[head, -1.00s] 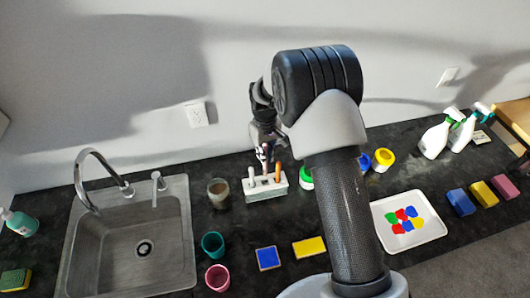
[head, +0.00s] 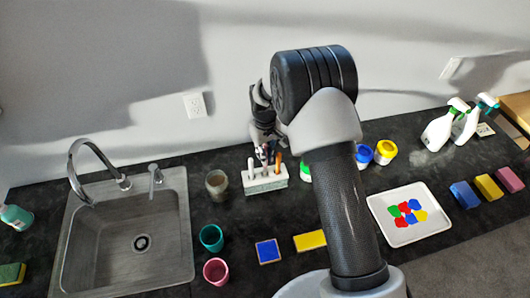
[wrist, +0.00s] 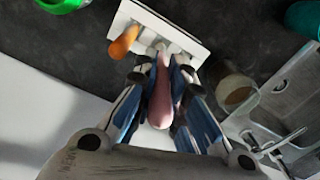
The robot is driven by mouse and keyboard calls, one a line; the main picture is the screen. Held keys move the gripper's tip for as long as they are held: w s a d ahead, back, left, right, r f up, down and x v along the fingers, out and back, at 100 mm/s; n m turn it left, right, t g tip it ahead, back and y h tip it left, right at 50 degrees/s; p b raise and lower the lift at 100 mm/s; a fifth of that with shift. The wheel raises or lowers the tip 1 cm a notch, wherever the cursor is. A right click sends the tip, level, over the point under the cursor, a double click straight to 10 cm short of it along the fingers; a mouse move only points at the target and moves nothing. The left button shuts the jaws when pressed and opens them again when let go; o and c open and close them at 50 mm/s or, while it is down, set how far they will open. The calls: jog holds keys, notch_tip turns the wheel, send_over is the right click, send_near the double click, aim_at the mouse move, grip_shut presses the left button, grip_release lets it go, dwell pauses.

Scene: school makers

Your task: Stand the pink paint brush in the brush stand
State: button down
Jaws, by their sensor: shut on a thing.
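The pink paint brush (wrist: 161,92) is held between the fingers of my gripper (wrist: 158,78), which is shut on its handle. The white brush stand (wrist: 187,44) is just beyond the fingertips in the wrist view. In the head view the stand (head: 265,186) is on the dark counter near the wall, with my gripper (head: 266,143) right above it. The brush's far end meets the stand's top in the wrist view. I cannot tell how deep it is in a slot. An orange-handled brush (wrist: 124,42) and pale-handled ones stand in the stand.
A glass jar (head: 216,184) stands just left of the stand; paint pots, including a yellow one (head: 385,151), are to its right. Teal (head: 211,238) and pink cups (head: 216,271), sponges and a paint tray (head: 376,207) are in front. A sink (head: 90,255) is at left.

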jog(key=shift+f+b, duration=1.5)
jog(key=shift+f, duration=0.85)
jog(key=c, duration=1.6)
grip_release()
jog(key=shift+o, duration=0.2)
notch_tip(320, 180, up, 12)
jog(key=shift+r, duration=0.1)
